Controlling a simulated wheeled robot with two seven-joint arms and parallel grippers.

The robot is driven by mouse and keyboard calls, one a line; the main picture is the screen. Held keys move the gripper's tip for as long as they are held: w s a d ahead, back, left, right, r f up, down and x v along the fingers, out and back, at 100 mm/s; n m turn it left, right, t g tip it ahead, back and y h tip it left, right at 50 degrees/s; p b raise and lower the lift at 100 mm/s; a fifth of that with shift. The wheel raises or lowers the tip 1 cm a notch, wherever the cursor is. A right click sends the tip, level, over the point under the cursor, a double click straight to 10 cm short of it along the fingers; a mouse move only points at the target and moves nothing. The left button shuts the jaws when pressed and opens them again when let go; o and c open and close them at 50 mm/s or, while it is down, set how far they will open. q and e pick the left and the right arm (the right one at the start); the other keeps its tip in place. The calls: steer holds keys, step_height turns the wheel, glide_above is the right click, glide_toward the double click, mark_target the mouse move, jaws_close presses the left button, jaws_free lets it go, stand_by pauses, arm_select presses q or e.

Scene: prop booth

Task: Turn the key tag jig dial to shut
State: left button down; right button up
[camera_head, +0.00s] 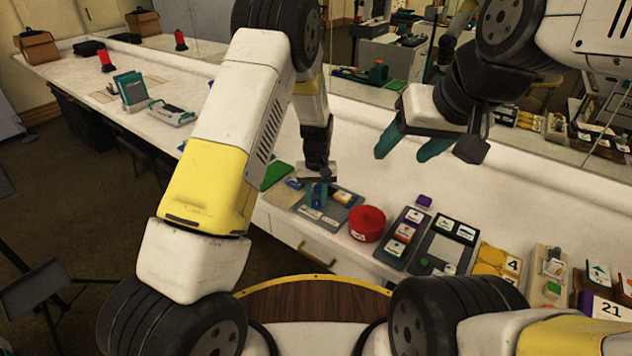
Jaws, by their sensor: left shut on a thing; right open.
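My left gripper (316,198) points down over a grey tray (350,206) with coloured tiles at the front of the counter. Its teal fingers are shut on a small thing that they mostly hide. I cannot tell whether that is the dial. My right gripper (408,150) is open and empty, raised above the counter, with its teal fingers pointing down and left. No part is clearly readable as the key tag jig or its dial. A beige board (541,283) with grey and green parts stands at the right, too small to read.
A red round container (367,224) stands close to the right of the grey tray. Beyond it are a dark tile rack (392,259), a purple block (424,201) and yellow packets (492,262). A mirror runs along the back. Bare white counter lies behind these items.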

mark_target(316, 201)
arm_select(q)
steer(key=shift+n, duration=0.3)
steer(key=c, duration=1.1)
jaws_free()
steer(key=shift+r, duration=0.1)
step_height(316, 201, up, 8)
steer(key=shift+f, duration=0.15)
